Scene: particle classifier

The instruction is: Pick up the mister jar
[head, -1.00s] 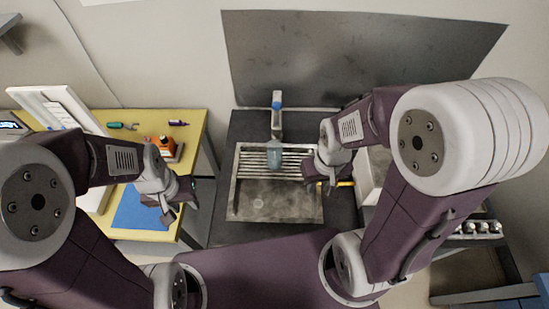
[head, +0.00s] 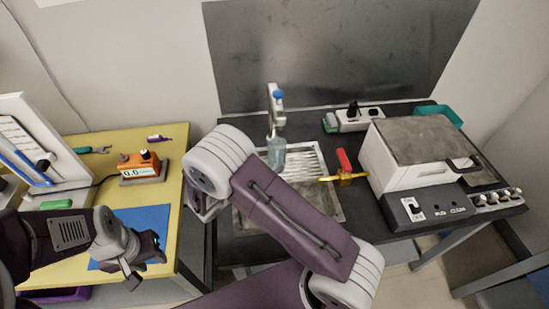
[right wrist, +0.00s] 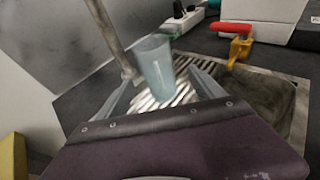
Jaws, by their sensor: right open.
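A translucent pale blue jar, likely the mister jar (head: 276,152), stands upright at the slatted part of the sink, beneath the tap. It also shows in the right wrist view (right wrist: 157,66). My right gripper (right wrist: 163,84) is open and empty, its fingers at either side of the jar's lower part in that view. I cannot tell whether the jar is between them or beyond. In the head view the right gripper is mostly hidden behind my arm, left of the sink. My left gripper (head: 140,268) is over the blue mat; its jaw opening is unclear.
The tap (head: 275,105) rises close to the jar. A red-handled brass valve (head: 345,165) is at the sink's right edge, with a white machine (head: 418,145) beyond. The yellow table (head: 176,150) holds an orange meter (head: 143,166) and a blue mat (head: 150,217).

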